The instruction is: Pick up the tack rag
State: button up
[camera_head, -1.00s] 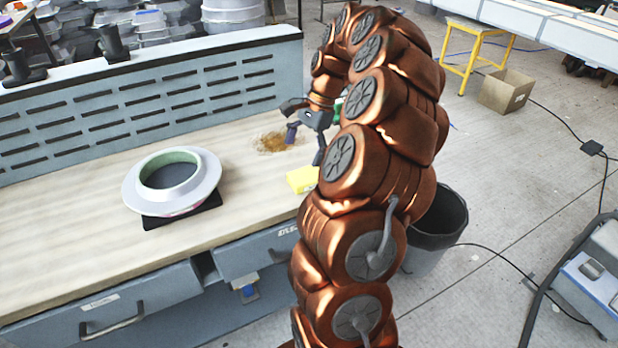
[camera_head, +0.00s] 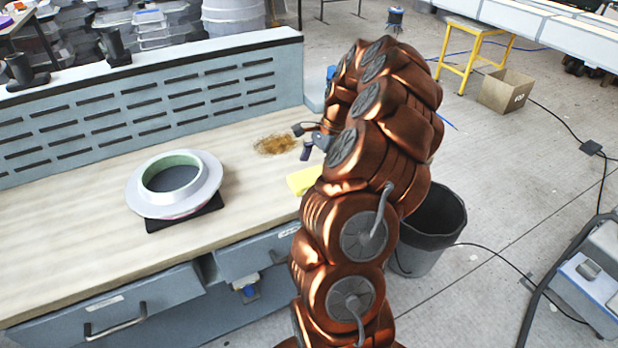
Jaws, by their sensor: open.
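The tack rag appears to be the yellow piece (camera_head: 302,180) on the right part of the wooden bench top. My arm hides its right end. My gripper (camera_head: 301,141) is open and empty, with its fingers pointing left. It shows just above and behind the yellow piece in the picture, apart from it. I cannot tell its exact height over the bench, as my arm covers part of the gripper.
A white flanged ring mould (camera_head: 207,190) sits on a black pad (camera_head: 190,218) at the bench's middle. A slotted back panel (camera_head: 150,105) runs behind. A dark bin (camera_head: 432,235) stands right of my arm.

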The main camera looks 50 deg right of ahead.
jog(key=shift+x, duration=1.35)
jog(key=shift+w, duration=0.1)
jog(key=c, duration=1.1)
